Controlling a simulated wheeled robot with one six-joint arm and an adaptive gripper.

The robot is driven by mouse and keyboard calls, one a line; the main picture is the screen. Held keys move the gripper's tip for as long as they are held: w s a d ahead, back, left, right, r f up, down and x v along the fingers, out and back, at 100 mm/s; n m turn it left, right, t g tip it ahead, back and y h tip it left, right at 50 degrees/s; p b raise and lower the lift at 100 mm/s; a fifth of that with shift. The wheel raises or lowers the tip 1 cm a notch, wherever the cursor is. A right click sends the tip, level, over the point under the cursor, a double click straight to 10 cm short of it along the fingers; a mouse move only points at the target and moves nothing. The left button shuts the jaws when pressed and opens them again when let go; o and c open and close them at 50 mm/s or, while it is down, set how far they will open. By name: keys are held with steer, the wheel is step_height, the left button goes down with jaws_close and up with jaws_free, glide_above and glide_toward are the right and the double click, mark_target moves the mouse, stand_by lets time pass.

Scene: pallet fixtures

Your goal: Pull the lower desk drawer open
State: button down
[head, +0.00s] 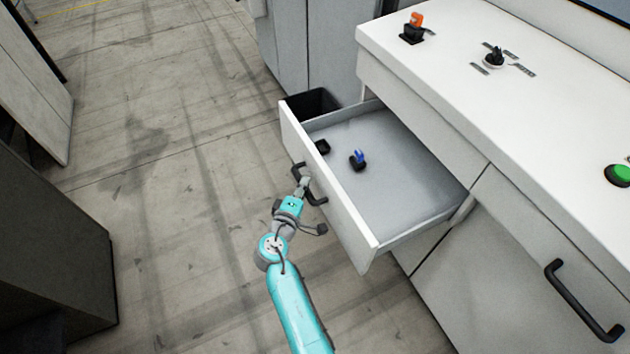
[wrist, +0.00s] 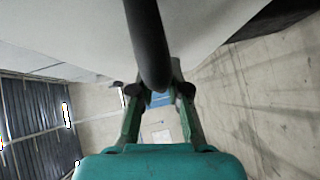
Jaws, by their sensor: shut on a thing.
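A white desk drawer (head: 330,205) stands pulled well out from the desk in the head view, its inside showing. Its black bar handle (head: 318,202) is on the front face. My gripper (head: 303,184) is shut on this handle, reaching it from the front. In the wrist view, the handle (wrist: 147,40) runs down between the two fingers of my gripper (wrist: 158,95). A small part with a blue top (head: 357,159) and a small black block (head: 322,147) are inside the drawer.
The white desk top (head: 450,75) carries an orange-topped switch (head: 414,28), a black knob (head: 494,58) and a green button (head: 618,175). Another front with a black handle (head: 583,302) is at the right. A dark cabinet (head: 55,240) stands at the left. The concrete floor (head: 165,130) between is clear.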

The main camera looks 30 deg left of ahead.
steer(key=shift+s+a, duration=0.2)
steer(key=shift+s, duration=0.05)
steer(key=c, duration=1.1)
jaws_free()
steer(key=shift+c, duration=0.2)
steer(key=s+d+r, duration=0.1)
steer(key=s, duration=1)
steer(key=shift+s+d+r, duration=0.3)
steer(key=shift+s+r, duration=0.05)
